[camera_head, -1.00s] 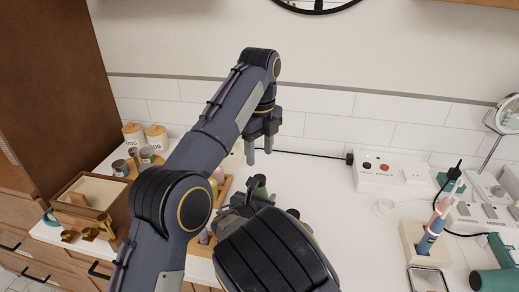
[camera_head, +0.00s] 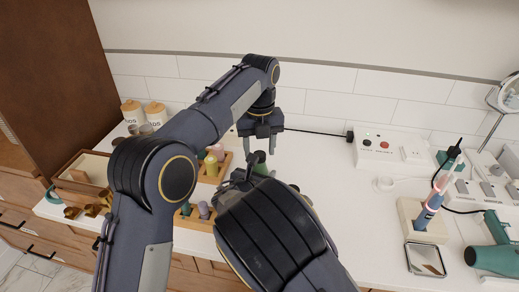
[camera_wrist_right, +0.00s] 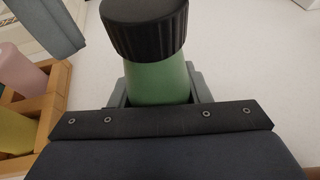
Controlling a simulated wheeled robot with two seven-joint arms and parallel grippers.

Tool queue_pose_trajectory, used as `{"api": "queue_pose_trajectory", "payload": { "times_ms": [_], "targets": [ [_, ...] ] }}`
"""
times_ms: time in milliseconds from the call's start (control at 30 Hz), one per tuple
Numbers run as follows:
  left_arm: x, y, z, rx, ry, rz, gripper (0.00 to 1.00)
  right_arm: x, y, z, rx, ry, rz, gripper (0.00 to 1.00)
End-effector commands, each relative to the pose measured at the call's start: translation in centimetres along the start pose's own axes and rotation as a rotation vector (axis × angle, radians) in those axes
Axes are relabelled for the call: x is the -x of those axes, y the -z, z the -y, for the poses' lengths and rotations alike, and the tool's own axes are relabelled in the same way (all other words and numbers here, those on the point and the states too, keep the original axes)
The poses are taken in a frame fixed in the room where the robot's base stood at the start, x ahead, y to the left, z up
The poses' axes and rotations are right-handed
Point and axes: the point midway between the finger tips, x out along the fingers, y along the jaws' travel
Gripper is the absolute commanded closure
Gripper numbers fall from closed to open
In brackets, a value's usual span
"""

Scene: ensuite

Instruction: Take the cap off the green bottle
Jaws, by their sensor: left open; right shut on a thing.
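The green bottle (camera_wrist_right: 158,84) stands between the fingers of my right gripper (camera_wrist_right: 160,90), which is shut on its body. Its ribbed black cap (camera_wrist_right: 145,30) is on top; in the head view the bottle (camera_head: 262,169) shows only partly above my right arm. My left gripper (camera_head: 260,146) is open and empty, pointing down just above the cap, fingers apart. In the right wrist view, a grey part at the upper left looks like a left gripper finger. My right gripper's fingers are mostly hidden in the head view.
A wooden rack (camera_head: 226,164) with several coloured bottles is left of the green bottle. A wooden box (camera_head: 92,168) and lidded jars (camera_head: 155,112) stand farther left. A socket box (camera_head: 390,148), toothbrush holder and green dryer (camera_head: 492,257) are right. The counter between is mostly clear.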

Motion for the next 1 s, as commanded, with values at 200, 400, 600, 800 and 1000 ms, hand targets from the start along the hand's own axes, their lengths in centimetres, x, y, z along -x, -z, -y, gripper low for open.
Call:
{"api": "queue_pose_trajectory", "payload": {
  "times_ms": [200, 400, 600, 800, 1000],
  "targets": [
    [-1.15, 0.01, -0.01, 0.001, 0.001, 0.0, 0.52, -0.01, -0.02, 0.0, 0.0, 0.0, 0.0, 1.0],
    [-1.17, 0.0, -0.01, 0.002, 0.001, 0.0, 0.52, -0.01, -0.03, 0.0, 0.0, 0.0, 0.0, 1.0],
    [-1.16, 0.0, -0.01, 0.001, 0.001, 0.0, 0.75, -0.01, -0.03, 0.0, 0.0, 0.0, 0.001, 1.0],
    [-1.15, 0.0, -0.01, 0.001, 0.001, 0.0, 0.97, -0.01, -0.03, 0.01, -0.001, 0.0, 0.001, 1.0],
    [-1.14, 0.01, -0.02, 0.155, 0.001, 0.0, 0.98, -0.01, -0.04, 0.01, -0.001, 0.0, 0.001, 1.0]
  ]
}}
